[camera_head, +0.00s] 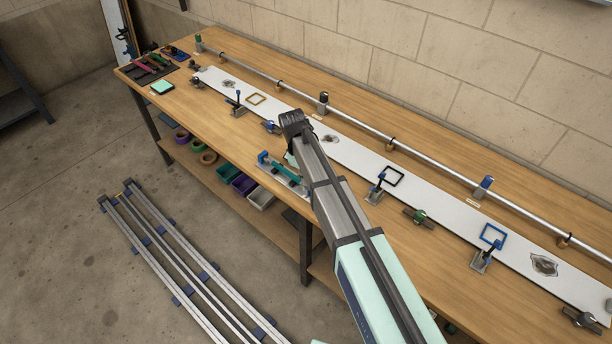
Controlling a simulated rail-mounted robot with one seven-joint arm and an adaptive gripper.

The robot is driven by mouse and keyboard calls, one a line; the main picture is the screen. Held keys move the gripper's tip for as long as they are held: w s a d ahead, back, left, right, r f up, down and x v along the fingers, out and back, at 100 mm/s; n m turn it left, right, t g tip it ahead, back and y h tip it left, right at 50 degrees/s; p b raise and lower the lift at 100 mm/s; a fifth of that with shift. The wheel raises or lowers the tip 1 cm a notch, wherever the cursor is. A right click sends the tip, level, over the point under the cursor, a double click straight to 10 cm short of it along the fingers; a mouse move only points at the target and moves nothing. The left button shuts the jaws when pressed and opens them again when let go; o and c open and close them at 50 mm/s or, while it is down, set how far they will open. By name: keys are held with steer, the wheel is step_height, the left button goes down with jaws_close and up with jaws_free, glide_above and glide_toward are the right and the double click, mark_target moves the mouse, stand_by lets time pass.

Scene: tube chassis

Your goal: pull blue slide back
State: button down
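A blue-topped slider (484,187) sits on the long silver tube (430,160) near the right part of the back of the bench; it seems to be the blue slide. My arm reaches up from the bottom of the view over the bench. Its dark far end (295,122) is near the middle of the white strip, left of the blue slider and apart from it. I cannot make out fingers there, nor whether my gripper is open or shut. A small fixture (283,175) with a teal bar and blue ends lies at the front edge, partly hidden by my arm.
A dark slider (323,102) and a green-topped one (198,43) share the tube. The wall (480,80) is close behind the bench. Bins (245,185) are below.

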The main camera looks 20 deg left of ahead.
steer(key=s+d, duration=0.1)
steer(key=d, duration=0.1)
steer(key=s+d, duration=0.1)
steer(key=d, duration=0.1)
steer(key=s+d, duration=0.1)
steer(key=d, duration=0.1)
steer(key=shift+d+b, duration=0.35)
steer(key=shift+r, duration=0.1)
steer(key=p+v, duration=0.6)
steer(key=v, duration=0.4)
steer(key=shift+w+a, duration=0.15)
steer(key=shift+a, duration=0.05)
